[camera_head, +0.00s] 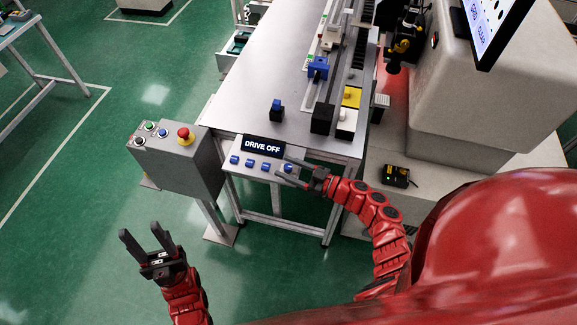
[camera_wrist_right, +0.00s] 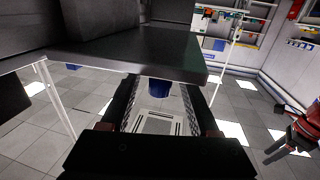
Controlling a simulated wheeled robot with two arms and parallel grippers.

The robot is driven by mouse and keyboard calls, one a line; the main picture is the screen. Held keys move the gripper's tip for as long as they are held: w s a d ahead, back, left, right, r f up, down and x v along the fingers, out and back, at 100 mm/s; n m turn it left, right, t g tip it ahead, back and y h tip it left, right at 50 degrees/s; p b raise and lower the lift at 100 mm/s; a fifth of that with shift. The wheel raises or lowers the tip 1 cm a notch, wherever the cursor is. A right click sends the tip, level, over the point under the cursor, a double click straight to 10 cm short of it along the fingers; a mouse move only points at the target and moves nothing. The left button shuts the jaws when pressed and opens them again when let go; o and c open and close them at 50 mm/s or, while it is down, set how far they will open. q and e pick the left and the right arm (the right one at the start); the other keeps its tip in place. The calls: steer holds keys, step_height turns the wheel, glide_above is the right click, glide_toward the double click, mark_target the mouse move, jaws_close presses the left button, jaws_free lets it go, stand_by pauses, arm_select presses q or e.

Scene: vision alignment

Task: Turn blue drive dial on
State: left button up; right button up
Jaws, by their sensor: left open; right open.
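A small panel (camera_head: 258,175) with a row of several blue dials sits on the near edge of the metal table. The black display (camera_head: 262,146) above it reads "DRIVE OFF". My right gripper (camera_head: 281,169) is open at the rightmost blue dial (camera_head: 288,168), with a finger on either side of it in the picture. In the right wrist view a blue dial (camera_wrist_right: 158,88) shows beyond and between the open fingers; I cannot tell whether they touch it. My left gripper (camera_head: 140,233) is open and empty over the green floor, away from the panel.
A grey control box (camera_head: 190,165) with a red emergency button (camera_head: 184,135) and small buttons stands left of the panel. A dark blue-topped block (camera_head: 277,110) stands on the table behind the display. A conveyor line and machine fill the right side.

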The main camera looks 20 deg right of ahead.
jaws_close()
